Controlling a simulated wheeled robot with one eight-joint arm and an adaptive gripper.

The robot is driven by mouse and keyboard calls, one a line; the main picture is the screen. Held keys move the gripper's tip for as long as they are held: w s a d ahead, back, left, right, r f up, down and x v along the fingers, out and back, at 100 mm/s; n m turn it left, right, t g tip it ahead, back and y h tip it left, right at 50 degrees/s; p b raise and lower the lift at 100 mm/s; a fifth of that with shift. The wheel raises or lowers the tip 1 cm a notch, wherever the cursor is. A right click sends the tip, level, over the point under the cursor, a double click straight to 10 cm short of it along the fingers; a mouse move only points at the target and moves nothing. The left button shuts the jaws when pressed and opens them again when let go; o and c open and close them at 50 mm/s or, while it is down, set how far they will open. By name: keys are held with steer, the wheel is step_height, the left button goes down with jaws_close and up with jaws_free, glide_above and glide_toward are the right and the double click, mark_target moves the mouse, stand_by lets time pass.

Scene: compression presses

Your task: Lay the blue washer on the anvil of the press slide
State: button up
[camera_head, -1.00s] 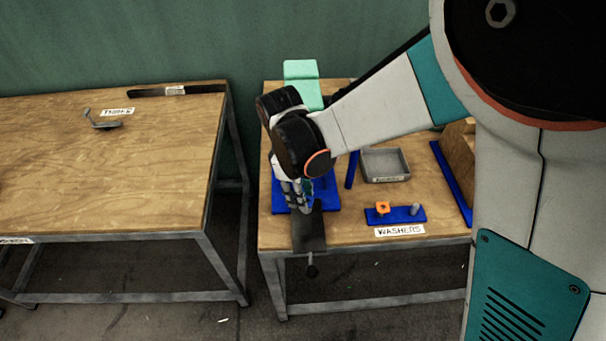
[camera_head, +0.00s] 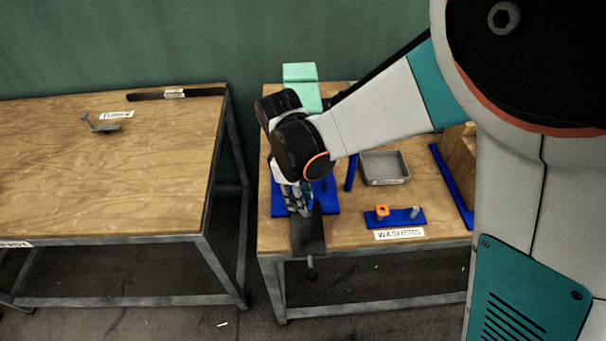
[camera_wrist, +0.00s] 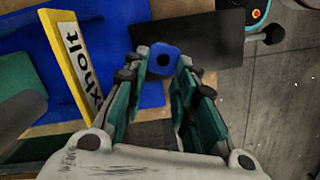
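The blue washer (camera_wrist: 164,60), a rounded square with a dark hole, lies flat at the inner end of the dark press slide (camera_wrist: 205,38) in the wrist view. The anvil under it is hidden. My gripper (camera_wrist: 163,66) points down over it, one finger on each side. The fingers look open, with narrow gaps beside the washer. In the head view my gripper (camera_head: 298,212) is low over the slide (camera_head: 309,236), which sticks out past the table's front edge. The washer is hidden there.
The blue press base (camera_head: 277,207) surrounds the slide's inner end. A yellow-edged label plate (camera_wrist: 70,62) stands close left of the fingers in the wrist view. A blue washer rack (camera_head: 398,222) with an orange washer (camera_head: 382,210) and a grey tray (camera_head: 385,167) lie right.

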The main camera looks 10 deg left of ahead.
steer(key=o, duration=0.8)
